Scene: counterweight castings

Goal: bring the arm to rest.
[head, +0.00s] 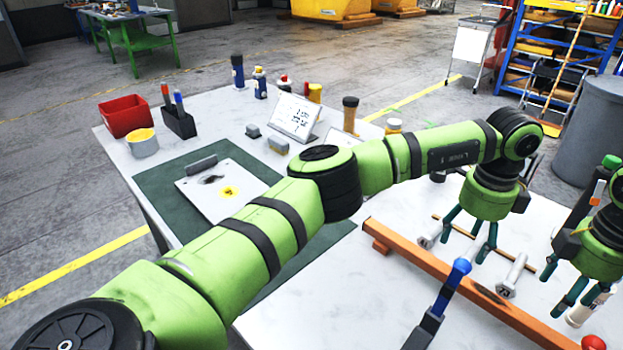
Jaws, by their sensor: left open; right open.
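My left arm (245,240) is green with black bands and stretches from the lower left across the table to the right. My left gripper (468,240) hangs from its end with teal fingers spread, above the white tabletop near an orange bar (440,280). It is open, and I see nothing held in it. My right gripper (582,300) is at the right edge, open, with its fingers pointing down. A pale cylindrical piece (578,317) is beside or behind its fingers; contact cannot be told. Grey bolt-like pieces lie near the bar, one (514,275) to the right of my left gripper.
My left arm hides part of the table and green mat (157,185). A blue-handled tool (450,285) is in front. A grey bin (592,130) stands right.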

